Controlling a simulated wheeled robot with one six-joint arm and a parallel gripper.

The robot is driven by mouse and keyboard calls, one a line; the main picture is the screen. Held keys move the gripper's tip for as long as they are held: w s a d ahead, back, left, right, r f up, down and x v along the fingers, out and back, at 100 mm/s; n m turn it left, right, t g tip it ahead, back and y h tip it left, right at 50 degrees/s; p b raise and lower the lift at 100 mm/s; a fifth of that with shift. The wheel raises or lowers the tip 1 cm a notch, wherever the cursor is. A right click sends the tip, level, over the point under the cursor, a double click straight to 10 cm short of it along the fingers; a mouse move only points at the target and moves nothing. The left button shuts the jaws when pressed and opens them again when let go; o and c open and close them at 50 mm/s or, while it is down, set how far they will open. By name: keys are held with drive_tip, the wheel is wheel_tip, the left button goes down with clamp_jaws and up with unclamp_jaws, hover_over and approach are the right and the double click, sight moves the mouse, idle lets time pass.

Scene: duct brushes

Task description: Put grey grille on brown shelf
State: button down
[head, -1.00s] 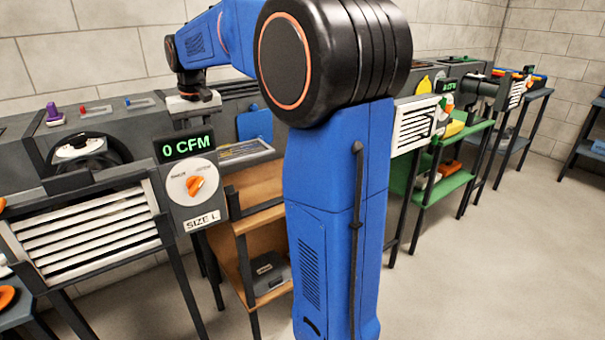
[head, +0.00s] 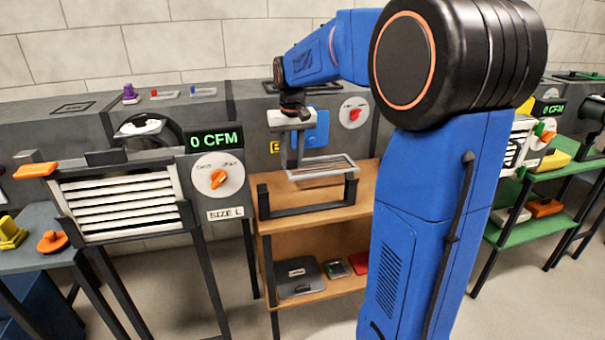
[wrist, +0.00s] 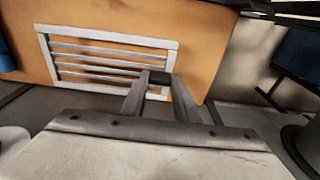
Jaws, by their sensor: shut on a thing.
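The grey grille (head: 322,169) is a flat, slatted rectangular frame. In the wrist view the fingertips (wrist: 158,78) pinch the grille's rim, and the grille (wrist: 110,56) lies over the brown board (wrist: 208,58). A black rack (head: 308,205) stands on the shelf top just below the grille. I cannot tell whether the grille touches it.
A duct with a white louvred grille (head: 122,205) stands left, with a "0 CFM" display (head: 214,140). A green shelf (head: 548,180) stands right. My arm covers the brown shelf's right side.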

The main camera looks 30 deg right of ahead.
drive_tip(key=shift+f, duration=2.55)
drive_tip(key=c, duration=1.4)
unclamp_jaws()
drive_tip(key=shift+f, duration=0.1)
wheel_tip(320, 180, up, 12)
drive_tip(key=s, duration=0.1)
drive_tip(key=s+a+f+n+t, duration=0.15)
drive_tip(key=s+a, duration=0.25)
drive_tip(key=s, duration=0.5)
drive_tip(key=s+a+f, duration=0.2)
drive_tip(key=s+a, duration=0.2)
drive_tip(key=s, duration=0.4)
drive_tip(key=shift+n+t, duration=0.85)
drive_tip(key=shift+t, duration=0.1)
drive_tip(key=s+a+f, duration=0.1)
drive_tip(key=s+f, duration=0.2)
drive_tip(key=s, duration=0.1)
drive_tip(key=s+a+f, duration=0.1)
drive_tip(key=s+f, duration=0.2)
drive_tip(key=s, duration=0.2)
drive_tip(key=s+a+f, duration=0.1)
drive_tip(key=s+f, duration=0.3)
drive_tip(key=s, duration=0.1)
drive_tip(key=shift+s+a, duration=0.1)
drive_tip(key=shift+s, duration=0.1)
